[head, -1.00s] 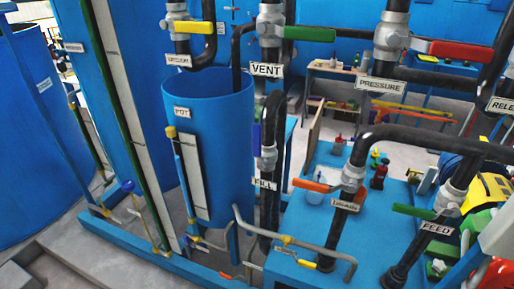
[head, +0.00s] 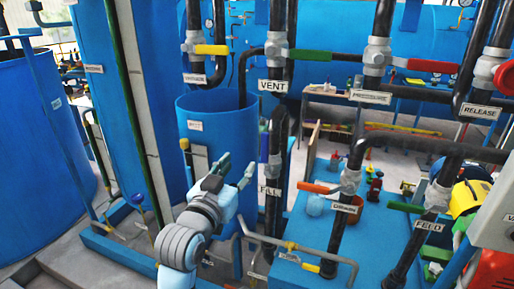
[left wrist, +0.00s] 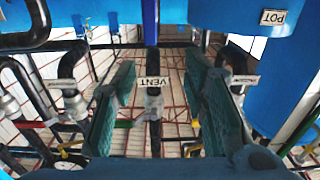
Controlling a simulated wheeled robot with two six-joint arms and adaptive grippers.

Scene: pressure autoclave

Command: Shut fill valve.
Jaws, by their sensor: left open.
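The fill valve (head: 274,168) sits on a black upright pipe right of the blue pot, above its FILL label (head: 270,191). Its blue-purple handle (head: 264,144) points up along the pipe. My left gripper (head: 237,166) is open and empty in front of the pot, just left of the valve, fingers pointing up and to the right. In the left wrist view, a blue upright bar (left wrist: 150,22), seemingly the fill handle, shows at the top centre, between the directions of the two spread fingers (left wrist: 160,72). It looks apart from both. My right gripper is out of view.
The pot (head: 218,115) stands close behind my left gripper. The vent valve's green handle (head: 310,55) and a yellow handle (head: 212,49) are above. The drain valve's orange handle (head: 314,188) and the feed valve's green handle (head: 405,207) are to the right.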

